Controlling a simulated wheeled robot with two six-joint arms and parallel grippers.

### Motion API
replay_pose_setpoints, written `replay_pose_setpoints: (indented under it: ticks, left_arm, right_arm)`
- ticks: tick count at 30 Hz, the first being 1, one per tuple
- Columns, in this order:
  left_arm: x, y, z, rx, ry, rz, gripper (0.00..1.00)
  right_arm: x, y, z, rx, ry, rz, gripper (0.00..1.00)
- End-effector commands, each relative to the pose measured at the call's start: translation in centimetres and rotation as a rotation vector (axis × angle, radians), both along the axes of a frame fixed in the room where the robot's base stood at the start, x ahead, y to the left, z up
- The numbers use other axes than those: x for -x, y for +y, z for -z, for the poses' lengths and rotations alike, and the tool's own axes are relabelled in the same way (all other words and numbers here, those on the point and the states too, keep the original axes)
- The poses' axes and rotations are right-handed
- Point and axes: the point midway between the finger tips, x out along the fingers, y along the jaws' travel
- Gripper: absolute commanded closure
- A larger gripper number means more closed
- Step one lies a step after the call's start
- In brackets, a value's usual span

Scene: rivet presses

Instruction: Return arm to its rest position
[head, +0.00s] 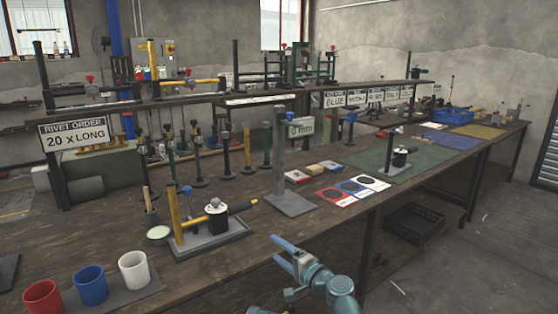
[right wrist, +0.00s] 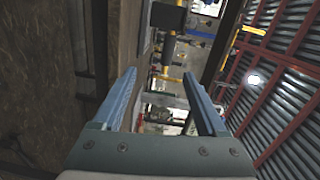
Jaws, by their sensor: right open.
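My right gripper (head: 283,258) is in the lower middle of the head view, in front of the workbench (head: 225,275) near its front edge. Its two blue fingers are apart with nothing between them. The right wrist view also shows the open, empty fingers (right wrist: 165,100), with the bench and room turned sideways beyond. My left gripper is in neither view. A rivet press with a yellow post (head: 176,213) stands on a grey base plate behind and left of the right gripper, apart from it.
Red (head: 43,298), blue (head: 90,286) and white (head: 133,269) cups stand at the front left. A grey post stand (head: 279,165), red, blue and white cards (head: 352,188) and a green mat (head: 360,158) lie further back. Open floor (head: 470,250) is at the right.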

Motion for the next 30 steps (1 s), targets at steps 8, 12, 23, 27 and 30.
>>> replay_pose_setpoints:
  ticks: [8, 12, 23, 27, 30]
  left_arm:
    - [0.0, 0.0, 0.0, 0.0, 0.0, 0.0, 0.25]
    - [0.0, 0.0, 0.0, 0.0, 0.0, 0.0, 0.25]
    - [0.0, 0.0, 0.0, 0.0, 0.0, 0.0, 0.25]
    - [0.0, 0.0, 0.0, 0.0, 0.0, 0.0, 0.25]
    - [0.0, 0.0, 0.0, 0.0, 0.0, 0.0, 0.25]
  right_arm:
    - [2.0, 0.7, 2.7, 0.18, 0.009, -0.097, 0.25]
    - [3.7, 0.7, 5.3, 0.325, 0.032, -0.173, 0.25]
    - [12.0, -5.6, 16.4, 0.936, 0.282, -0.459, 0.25]
    - [15.2, -10.0, 19.1, 1.135, 0.426, -0.531, 0.25]
    - [17.3, -13.0, 20.1, 1.249, 0.527, -0.565, 0.25]
